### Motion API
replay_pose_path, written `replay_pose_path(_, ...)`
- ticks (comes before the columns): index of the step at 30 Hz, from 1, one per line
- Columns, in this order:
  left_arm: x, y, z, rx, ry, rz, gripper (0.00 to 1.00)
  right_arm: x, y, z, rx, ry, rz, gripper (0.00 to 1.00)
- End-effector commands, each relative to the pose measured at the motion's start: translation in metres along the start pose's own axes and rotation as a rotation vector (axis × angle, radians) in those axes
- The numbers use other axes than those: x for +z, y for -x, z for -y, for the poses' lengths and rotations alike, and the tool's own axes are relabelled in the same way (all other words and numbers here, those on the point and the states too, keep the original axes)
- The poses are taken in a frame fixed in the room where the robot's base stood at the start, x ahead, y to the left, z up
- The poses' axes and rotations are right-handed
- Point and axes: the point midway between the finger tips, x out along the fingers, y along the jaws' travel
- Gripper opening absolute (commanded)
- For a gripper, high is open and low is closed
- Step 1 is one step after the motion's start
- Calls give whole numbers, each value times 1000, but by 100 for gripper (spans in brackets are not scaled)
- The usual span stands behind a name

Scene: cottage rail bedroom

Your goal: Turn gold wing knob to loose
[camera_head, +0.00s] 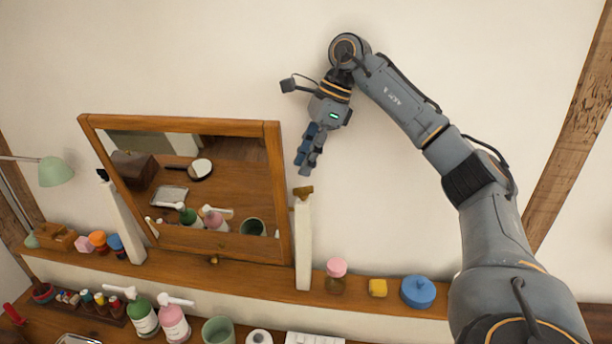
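The gold-brown wing knob (303,191) sits at the top of the white right-hand post beside the tilted wood-framed mirror (283,190). My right arm reaches in from the right, and my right gripper (304,172) points down just above the knob, with a small visible gap between them in the picture. The blue-grey fingers overlap from this angle, so I cannot tell whether they are open or shut. No object shows between them. A dark knob (102,174) tops the left-hand white post. My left gripper is not in view.
The wooden shelf (385,300) holds a pink-lidded jar (336,275), a yellow block (377,288) and a blue round box (418,291) right of the post. Pump bottles (173,322) and a green cup (217,330) stand below. The wall around my gripper is bare.

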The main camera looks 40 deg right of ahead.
Motion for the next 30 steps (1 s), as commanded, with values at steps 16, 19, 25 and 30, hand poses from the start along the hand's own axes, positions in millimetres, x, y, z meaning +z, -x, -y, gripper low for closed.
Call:
replay_pose_path(16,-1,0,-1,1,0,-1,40,17,42,0,0,-1,0,29)
replay_pose_path(19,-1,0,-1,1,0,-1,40,17,41,0,0,-1,0,35)
replay_pose_path(25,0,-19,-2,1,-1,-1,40,-2,63,-11,-84,-175,-7,38)
replay_pose_path(30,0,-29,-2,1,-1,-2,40,-17,80,-23,-145,-345,-2,38)
